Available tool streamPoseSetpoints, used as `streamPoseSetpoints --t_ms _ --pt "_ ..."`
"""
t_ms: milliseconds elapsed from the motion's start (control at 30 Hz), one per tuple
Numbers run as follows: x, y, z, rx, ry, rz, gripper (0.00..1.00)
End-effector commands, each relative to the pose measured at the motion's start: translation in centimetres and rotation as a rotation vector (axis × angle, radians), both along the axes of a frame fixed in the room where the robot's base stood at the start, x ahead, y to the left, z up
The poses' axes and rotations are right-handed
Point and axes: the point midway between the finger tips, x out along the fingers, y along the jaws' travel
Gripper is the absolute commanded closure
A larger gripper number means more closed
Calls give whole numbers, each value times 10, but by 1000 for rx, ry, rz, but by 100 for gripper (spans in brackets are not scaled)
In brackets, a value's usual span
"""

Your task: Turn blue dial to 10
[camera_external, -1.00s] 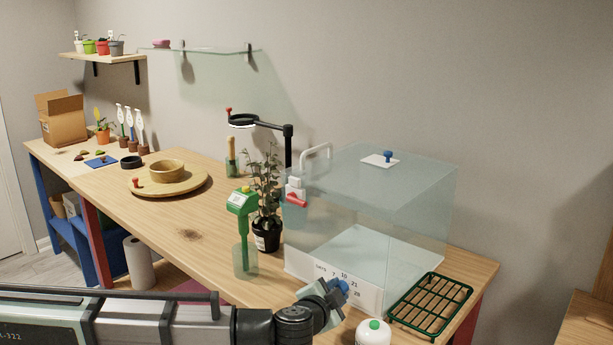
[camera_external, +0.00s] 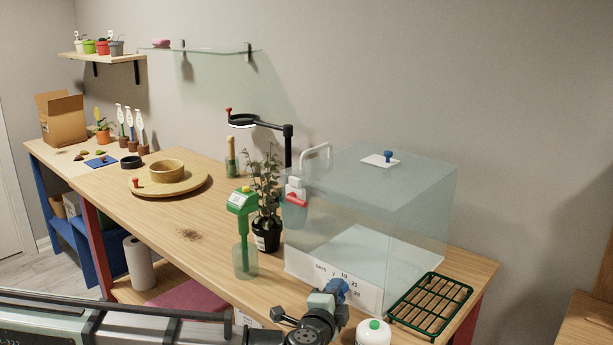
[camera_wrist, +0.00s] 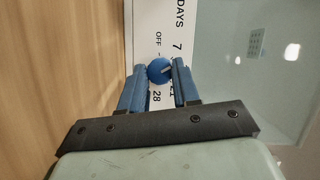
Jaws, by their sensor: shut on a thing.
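The blue dial (camera_wrist: 159,70) sits on a white front panel printed with DAYS, OFF, 7, 21 and 28, in the wrist view. It has a pale pointer mark, but I cannot tell exactly which number it points to. My gripper (camera_wrist: 160,76) is shut on the dial, with one blue finger on each side. The fingers cover part of the printed scale. In the external view my gripper (camera_external: 336,290) is at the panel (camera_external: 362,288) on the clear case (camera_external: 400,205), and it hides the dial there.
A white bottle with a green cap (camera_external: 373,333) stands close to the right of my gripper. A green rack (camera_external: 431,303) lies to its right. The wooden bench (camera_external: 205,235) has bare room further left.

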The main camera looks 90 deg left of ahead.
Motion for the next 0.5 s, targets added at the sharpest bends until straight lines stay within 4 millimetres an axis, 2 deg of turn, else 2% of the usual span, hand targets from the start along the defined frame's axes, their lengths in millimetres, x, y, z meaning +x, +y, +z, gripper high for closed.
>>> streamPoseSetpoints --t_ms 367,400,500 --pt "0 0 0 1 2 1 100" --pt "0 0 0 1 2 0 65" --pt "0 0 0 1 2 0 56"
